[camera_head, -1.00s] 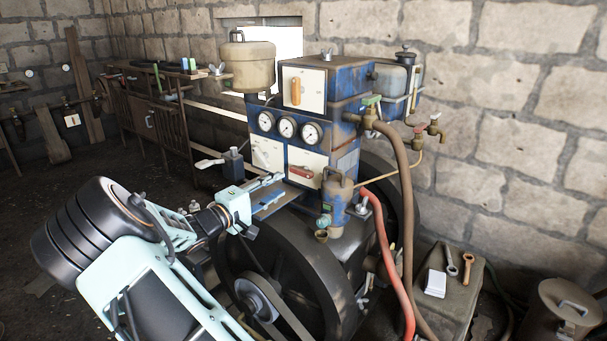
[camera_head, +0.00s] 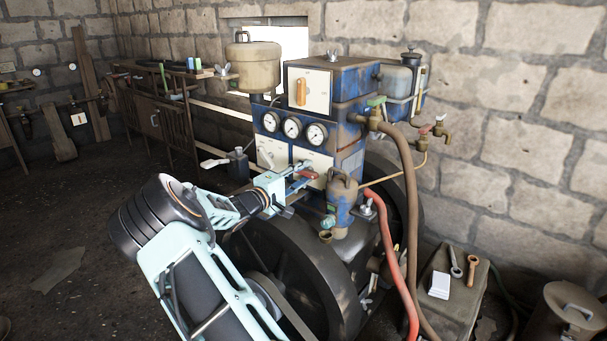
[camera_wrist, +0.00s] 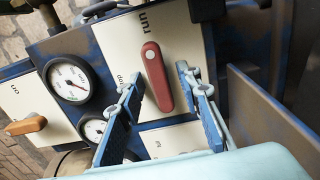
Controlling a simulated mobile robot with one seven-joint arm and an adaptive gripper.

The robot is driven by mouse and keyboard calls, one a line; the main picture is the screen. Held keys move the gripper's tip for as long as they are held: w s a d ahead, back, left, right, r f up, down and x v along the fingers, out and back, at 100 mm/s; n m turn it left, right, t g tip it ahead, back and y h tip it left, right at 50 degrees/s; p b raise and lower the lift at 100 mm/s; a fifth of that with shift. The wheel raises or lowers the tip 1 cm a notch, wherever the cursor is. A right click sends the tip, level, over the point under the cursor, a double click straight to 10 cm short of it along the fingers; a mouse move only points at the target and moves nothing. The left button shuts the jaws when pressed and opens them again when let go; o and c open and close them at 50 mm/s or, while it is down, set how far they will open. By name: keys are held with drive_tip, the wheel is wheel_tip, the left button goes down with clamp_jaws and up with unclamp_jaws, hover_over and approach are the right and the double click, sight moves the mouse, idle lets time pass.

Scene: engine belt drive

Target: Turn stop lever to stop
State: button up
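The stop lever (camera_wrist: 155,75) is a red handle on a white plate, lying between my gripper's fingers in the wrist view. The plate reads "run" above it and what looks like "stop" to its left. In the head view the red lever (camera_head: 307,174) shows at the tip of my gripper (camera_head: 299,182), on the lower front of the blue engine cabinet (camera_head: 346,106). In the wrist view my gripper (camera_wrist: 159,75) is open, with one blue-padded finger on each side of the lever. A gap shows on both sides; contact is not visible.
An orange lever (camera_head: 301,92) sits on an upper white plate. Gauges (camera_head: 292,128) are just above the lower plates. The dark flywheel (camera_head: 296,270) is below my arm. A small brass-and-blue filter unit (camera_head: 341,205) and a red hose (camera_head: 386,235) stand to the right.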

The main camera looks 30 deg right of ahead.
clamp_jaws()
drive_tip(key=shift+n, duration=0.4)
drive_tip(key=n, duration=0.2)
drive_tip(key=shift+n, duration=0.3)
drive_tip(key=n+p, duration=0.1)
drive_tip(key=n, duration=0.2)
drive_tip(key=shift+n, duration=0.4)
drive_tip(key=n+p, duration=0.3)
drive_tip(key=n, duration=0.2)
drive_tip(key=shift+s+f, duration=0.1)
drive_tip(key=n+p, duration=0.3)
drive_tip(key=n, duration=0.2)
drive_tip(key=shift+s+f+n, duration=0.1)
drive_tip(key=shift+n, duration=0.3)
